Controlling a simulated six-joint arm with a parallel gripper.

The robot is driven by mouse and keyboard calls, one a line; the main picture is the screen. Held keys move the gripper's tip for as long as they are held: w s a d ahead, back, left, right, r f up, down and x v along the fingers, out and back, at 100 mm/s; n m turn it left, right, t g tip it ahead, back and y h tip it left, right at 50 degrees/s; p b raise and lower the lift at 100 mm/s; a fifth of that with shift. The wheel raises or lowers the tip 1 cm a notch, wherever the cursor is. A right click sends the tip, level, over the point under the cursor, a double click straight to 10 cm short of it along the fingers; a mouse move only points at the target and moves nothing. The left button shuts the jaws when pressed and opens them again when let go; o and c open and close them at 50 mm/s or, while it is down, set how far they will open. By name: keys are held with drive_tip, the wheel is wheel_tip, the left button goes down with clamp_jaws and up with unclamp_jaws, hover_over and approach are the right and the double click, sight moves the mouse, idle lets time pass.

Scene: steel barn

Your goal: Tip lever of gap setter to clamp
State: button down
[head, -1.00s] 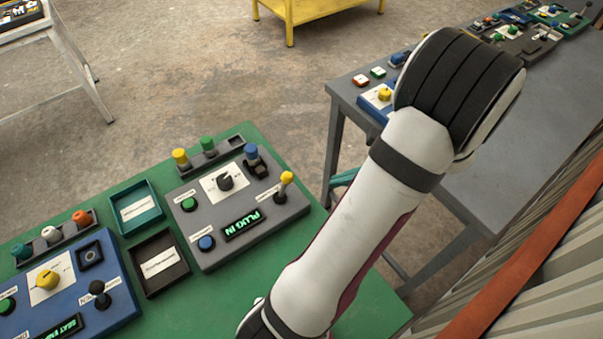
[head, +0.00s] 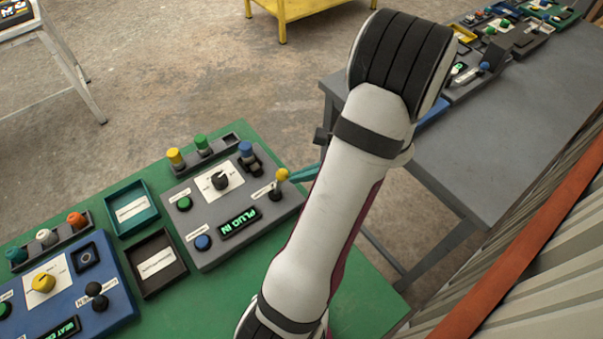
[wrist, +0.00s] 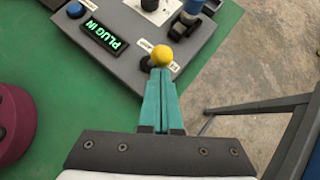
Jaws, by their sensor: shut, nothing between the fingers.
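The grey control box (head: 212,253) on the green table carries a lever with a yellow ball knob (head: 281,174) at its right corner. Its green display (head: 239,222) reads "PLUG IN". The lever's label is too small to read, as is any "gap setter" name. In the wrist view the yellow knob (wrist: 162,56) is just beyond my fingertips. My gripper (wrist: 160,75) has teal fingers closed together, with nothing between them. In the head view the teal fingertips (head: 294,177) are right beside the knob, on its right; I cannot tell if they touch.
A blue plug (head: 247,152) stands on the box's back corner, near the lever. Left of it are a teal tray (head: 115,224), a dark tray (head: 145,285) and a blue control box (head: 106,318). A grey table (head: 478,150) stands to the right.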

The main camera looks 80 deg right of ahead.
drive_tip(key=shift+w+a+r, duration=0.15)
drive_tip(key=shift+w+a, duration=0.05)
drive_tip(key=shift+w, duration=0.05)
drive_tip(key=shift+w+a+r+g+h, duration=0.1)
drive_tip(key=shift+a+g+h, duration=0.05)
drive_tip(key=shift+g+h, duration=0.15)
drive_tip(key=shift+w+a+r, duration=0.1)
drive_tip(key=shift+w+a, duration=0.05)
drive_tip(key=shift+w+a+r, duration=0.3)
drive_tip(key=shift+w+a, duration=1.55)
drive_tip(key=shift+w, duration=0.05)
drive_tip(key=shift+a+f, duration=0.1)
